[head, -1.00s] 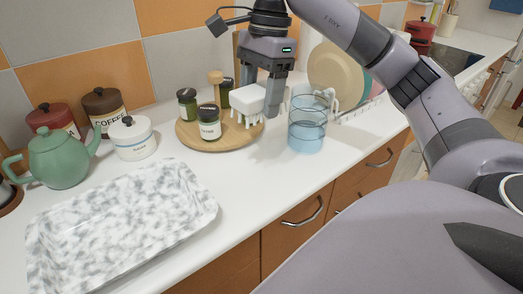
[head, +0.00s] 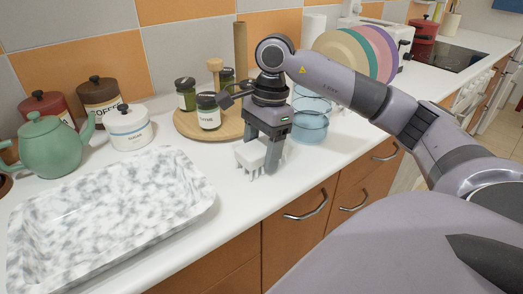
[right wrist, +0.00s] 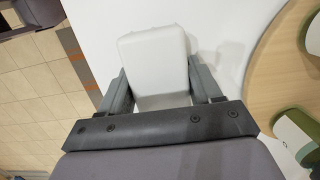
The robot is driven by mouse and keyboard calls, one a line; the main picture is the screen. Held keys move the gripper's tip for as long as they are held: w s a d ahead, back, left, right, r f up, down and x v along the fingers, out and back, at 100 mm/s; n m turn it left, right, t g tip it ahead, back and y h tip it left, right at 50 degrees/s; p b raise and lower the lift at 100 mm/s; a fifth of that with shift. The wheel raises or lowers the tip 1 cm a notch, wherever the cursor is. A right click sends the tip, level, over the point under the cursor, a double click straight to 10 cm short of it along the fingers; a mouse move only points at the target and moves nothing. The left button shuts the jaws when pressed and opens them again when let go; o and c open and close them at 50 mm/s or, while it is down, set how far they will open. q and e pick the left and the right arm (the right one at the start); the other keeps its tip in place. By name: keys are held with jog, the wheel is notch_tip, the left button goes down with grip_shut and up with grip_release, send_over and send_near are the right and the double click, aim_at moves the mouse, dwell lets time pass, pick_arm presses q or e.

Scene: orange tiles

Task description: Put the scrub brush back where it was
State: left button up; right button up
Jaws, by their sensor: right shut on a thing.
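The scrub brush (head: 249,155) has a white block body with white bristles pointing down. My right gripper (head: 265,154) is shut on it, with a finger on either side of the body. The brush is upright, low over or on the bare counter in front of the round wooden board; I cannot tell whether the bristles touch. In the right wrist view the white back of the brush (right wrist: 153,58) sits between the two fingers of the gripper (right wrist: 158,82). My left gripper is not in view.
The round wooden board (head: 185,124) with several jars stands behind. The blue glass container (head: 309,128) is close to the right of my gripper. A speckled tray (head: 110,215) lies at left. The counter's front edge is near; bare counter lies between tray and container.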

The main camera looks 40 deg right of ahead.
jog(key=shift+f, duration=0.15)
jog(key=o, duration=1)
